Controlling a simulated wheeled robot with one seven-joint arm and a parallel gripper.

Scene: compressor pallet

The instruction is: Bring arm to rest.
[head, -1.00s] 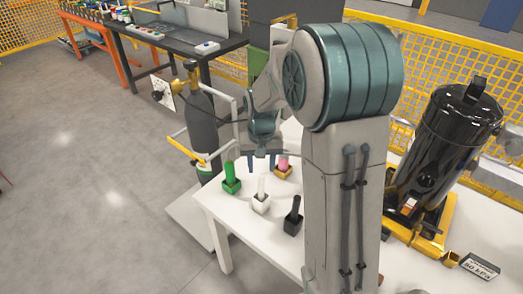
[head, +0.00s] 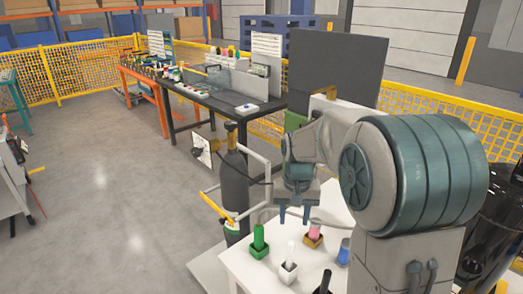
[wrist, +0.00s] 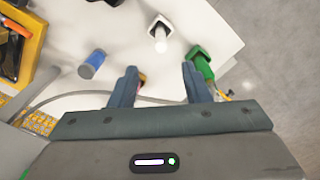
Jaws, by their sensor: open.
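My gripper (head: 294,215) hangs above the white table (head: 245,273), fingers pointing down and apart with nothing held between them. In the wrist view the two open fingers (wrist: 160,82) show over the table, with a small part of a holder behind the left one. Close by stand a green piece (head: 258,238), a white piece (head: 289,257) and a pink piece (head: 314,229), each upright in a small square holder. A blue cylinder (head: 344,252) stands beside my arm; it also shows in the wrist view (wrist: 92,64).
A dark gas cylinder (head: 235,185) on a white frame with a yellow bar stands left of the table. A black tank (head: 492,240) stands at the right, partly hidden by my arm. A black workbench (head: 205,100) is behind.

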